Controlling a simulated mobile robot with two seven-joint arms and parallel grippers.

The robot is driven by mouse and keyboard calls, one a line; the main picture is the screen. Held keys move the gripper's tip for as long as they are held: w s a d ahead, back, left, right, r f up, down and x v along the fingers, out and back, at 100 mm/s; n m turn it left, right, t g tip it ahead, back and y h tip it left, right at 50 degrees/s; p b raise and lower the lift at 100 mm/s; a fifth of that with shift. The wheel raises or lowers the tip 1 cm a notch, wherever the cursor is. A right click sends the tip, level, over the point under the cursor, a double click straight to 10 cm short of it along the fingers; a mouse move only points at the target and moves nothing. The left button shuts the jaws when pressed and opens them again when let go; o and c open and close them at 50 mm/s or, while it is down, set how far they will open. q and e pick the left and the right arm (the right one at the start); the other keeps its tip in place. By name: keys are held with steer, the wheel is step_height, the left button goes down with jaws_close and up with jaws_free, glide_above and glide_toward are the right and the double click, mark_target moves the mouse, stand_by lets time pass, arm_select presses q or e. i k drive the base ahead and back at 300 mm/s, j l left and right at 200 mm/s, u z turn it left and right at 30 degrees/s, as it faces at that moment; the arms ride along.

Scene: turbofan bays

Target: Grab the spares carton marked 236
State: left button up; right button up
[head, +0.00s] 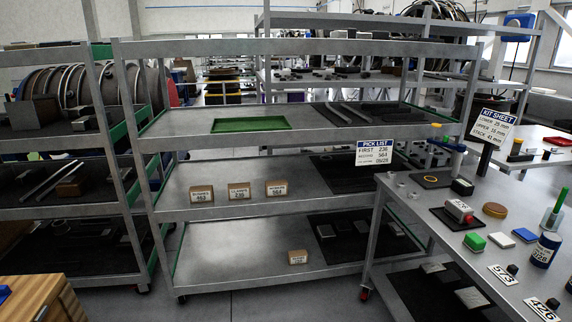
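Three small brown cartons with white labels stand in a row on the middle shelf of the grey rack. The middle carton (239,191) has a label that seems to read 236, though the print is small. The left carton (201,194) seems to read 463, and the right carton (276,188) seems to read 564. Another carton (298,257) stands on the lower shelf; its number is too small to read. A pick list sign (370,153) on the rack shows FIRST 236. Neither of my grippers is in view.
A green tray (250,124) lies on the top shelf. Dark mats (355,172) cover the right part of the shelves. A grey bench (437,240) with several small items stands at the right. A wooden block-like top (40,295) fills the lower left corner. Floor shows before the rack.

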mark_target(236, 191)
steer(key=i, duration=2.85)
steer(key=i+u, duration=0.2)
steer(key=i, duration=0.3)
